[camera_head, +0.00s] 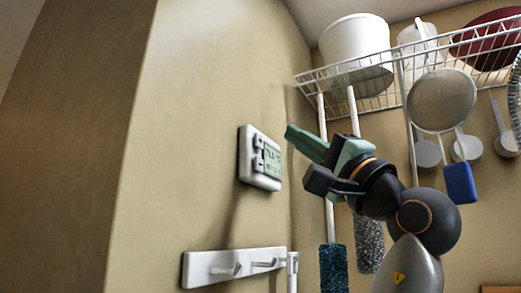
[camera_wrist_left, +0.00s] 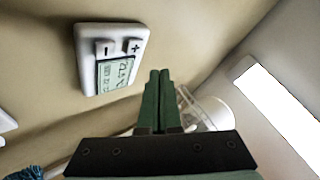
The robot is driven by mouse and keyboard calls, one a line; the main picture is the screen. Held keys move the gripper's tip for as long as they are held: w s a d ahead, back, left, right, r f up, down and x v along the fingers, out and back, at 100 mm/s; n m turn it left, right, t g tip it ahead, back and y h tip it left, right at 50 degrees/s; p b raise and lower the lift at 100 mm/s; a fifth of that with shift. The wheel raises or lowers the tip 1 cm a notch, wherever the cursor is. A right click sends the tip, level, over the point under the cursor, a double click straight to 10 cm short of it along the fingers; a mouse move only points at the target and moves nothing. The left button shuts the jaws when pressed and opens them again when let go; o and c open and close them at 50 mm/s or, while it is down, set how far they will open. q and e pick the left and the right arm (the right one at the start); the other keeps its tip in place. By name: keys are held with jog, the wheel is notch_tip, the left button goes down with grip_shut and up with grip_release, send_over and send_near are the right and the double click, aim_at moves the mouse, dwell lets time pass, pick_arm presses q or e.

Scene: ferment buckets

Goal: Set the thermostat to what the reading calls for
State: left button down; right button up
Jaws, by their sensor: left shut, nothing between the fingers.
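A white thermostat (camera_head: 261,158) with a grey-green display is fixed on the beige wall. In the left wrist view the thermostat (camera_wrist_left: 110,58) shows a minus button (camera_wrist_left: 105,49) and a plus button (camera_wrist_left: 135,46) beside its display (camera_wrist_left: 116,73). The digits are too small and skewed to read surely. My left gripper (camera_head: 290,132) has green fingers and is shut and empty. In the head view its tips appear just right of the thermostat's upper part. In the left wrist view the fingertips (camera_wrist_left: 159,73) are apart from it, to its right. My right gripper is not in view.
A white wire shelf (camera_head: 345,78) holds a white bucket (camera_head: 356,50) at the upper right. A strainer (camera_head: 441,100), brushes and ladles hang below it. A white hook rail (camera_head: 205,268) is on the wall below the thermostat. Bare wall lies left of the thermostat.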

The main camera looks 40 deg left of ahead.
pick_arm(q)
jog(key=shift+s+a+g, duration=0.15)
jog(key=shift+s+a, duration=0.05)
jog(key=shift+a, duration=0.55)
jog(key=shift+s+a+g, duration=0.15)
jog(key=shift+s+a, duration=0.05)
jog(key=shift+a, duration=0.5)
dwell(1.0)
jog(key=shift+s+a+b, duration=0.1)
jog(key=shift+a+b, duration=0.25)
jog(key=shift+a, duration=0.05)
jog(key=shift+s+a, duration=0.1)
jog(key=shift+a, duration=0.3)
dwell(0.6)
dwell(0.3)
jog(key=shift+w+d, duration=0.2)
jog(key=shift+d, duration=0.6)
jog(key=shift+w+d+p, duration=0.2)
jog(key=shift+d+p, duration=0.2)
jog(key=shift+d, duration=0.4)
jog(key=shift+w+d+p, duration=0.2)
jog(key=shift+d+p, duration=0.2)
jog(key=shift+d, duration=0.45)
jog(key=shift+w+d+p, duration=0.2)
jog(key=shift+d+p, duration=0.2)
jog(key=shift+d, duration=0.4)
